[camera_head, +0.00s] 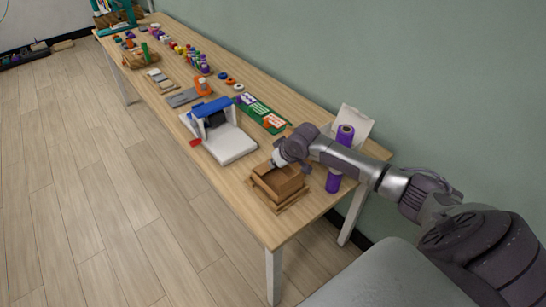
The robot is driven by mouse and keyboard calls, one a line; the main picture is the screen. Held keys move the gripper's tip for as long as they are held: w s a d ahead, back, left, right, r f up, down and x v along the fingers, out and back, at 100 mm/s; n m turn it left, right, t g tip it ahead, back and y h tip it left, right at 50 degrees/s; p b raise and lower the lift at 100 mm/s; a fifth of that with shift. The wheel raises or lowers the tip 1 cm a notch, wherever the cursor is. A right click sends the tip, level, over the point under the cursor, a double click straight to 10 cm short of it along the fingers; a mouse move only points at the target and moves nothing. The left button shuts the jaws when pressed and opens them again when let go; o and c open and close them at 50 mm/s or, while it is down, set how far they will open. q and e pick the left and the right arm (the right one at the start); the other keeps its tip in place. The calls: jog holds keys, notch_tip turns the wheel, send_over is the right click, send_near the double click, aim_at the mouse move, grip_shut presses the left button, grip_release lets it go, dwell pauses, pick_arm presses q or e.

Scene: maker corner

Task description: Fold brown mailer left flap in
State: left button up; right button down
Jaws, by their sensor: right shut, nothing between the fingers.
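The brown mailer (272,192) is a small cardboard box near the close end of the wooden table. Its upper panels look partly raised, and a flap edge sticks out low on its near side. At this size I cannot tell exactly how its left flap lies. My right gripper (277,163) is shut and empty at the mailer's far upper edge. I cannot tell whether it touches the cardboard. The gripper and forearm hide part of the box's far side. My left gripper is not in view.
A purple cylinder (333,183) stands right of the mailer, close to my right arm. A white and blue machine (229,145) stands just left of it. A green board (262,114) and several small items lie farther along the table (243,193). A wall runs behind.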

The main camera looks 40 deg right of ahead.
jog(key=shift+s+f+t, duration=0.35)
jog(key=shift+s+t, duration=0.05)
jog(key=shift+t, duration=0.3)
jog(key=shift+p, duration=0.5)
jog(key=shift+f, duration=0.3)
jog(key=shift+r, duration=0.15)
jog(key=w+r+p+v, duration=0.1)
jog(key=p+v, duration=0.3)
jog(key=v, duration=1)
jog(key=shift+w+r, duration=0.45)
jog(key=shift+w, duration=0.1)
